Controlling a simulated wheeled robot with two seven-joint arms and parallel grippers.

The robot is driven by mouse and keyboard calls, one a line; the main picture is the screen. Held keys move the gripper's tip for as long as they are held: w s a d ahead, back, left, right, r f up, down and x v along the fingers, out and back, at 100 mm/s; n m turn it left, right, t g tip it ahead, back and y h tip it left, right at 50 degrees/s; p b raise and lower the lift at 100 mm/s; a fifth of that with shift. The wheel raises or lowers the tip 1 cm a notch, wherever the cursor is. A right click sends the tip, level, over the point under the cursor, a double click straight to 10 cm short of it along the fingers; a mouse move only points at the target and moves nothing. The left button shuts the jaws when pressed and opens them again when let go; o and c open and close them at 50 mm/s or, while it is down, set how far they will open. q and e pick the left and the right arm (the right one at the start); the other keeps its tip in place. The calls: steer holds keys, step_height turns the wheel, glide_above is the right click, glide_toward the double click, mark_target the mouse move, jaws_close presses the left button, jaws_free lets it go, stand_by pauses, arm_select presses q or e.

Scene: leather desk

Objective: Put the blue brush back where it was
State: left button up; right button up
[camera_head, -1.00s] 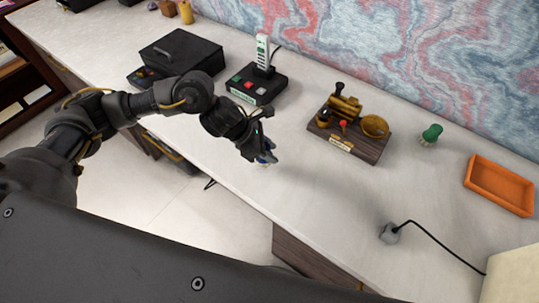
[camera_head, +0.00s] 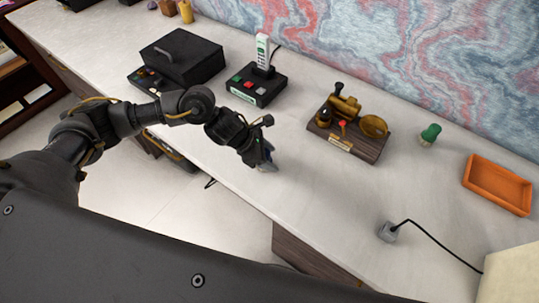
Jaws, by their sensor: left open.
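My left gripper (camera_head: 267,160) is low over the desk near its front edge, left of the brass device's board. It is open. A small bluish patch (camera_head: 268,147) shows at its fingers, perhaps part of the blue brush. The gripper hides most of it, so I cannot tell whether it stands on the desk or touches the fingers. A green brush (camera_head: 430,134) stands upright at the back right, well away from the gripper. My right gripper is not in view.
A wooden board with brass parts (camera_head: 350,140) stands right of the gripper. A black button box (camera_head: 257,86) and a black case (camera_head: 182,56) are behind it. An orange tray (camera_head: 498,184) and a grey corded piece (camera_head: 387,232) are at the right. The desk's front middle is clear.

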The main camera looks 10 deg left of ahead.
arm_select(q)
steer(key=shift+r, duration=0.1)
steer(key=b+v, duration=0.1)
steer(key=v, duration=1.1)
steer(key=shift+b, duration=0.4)
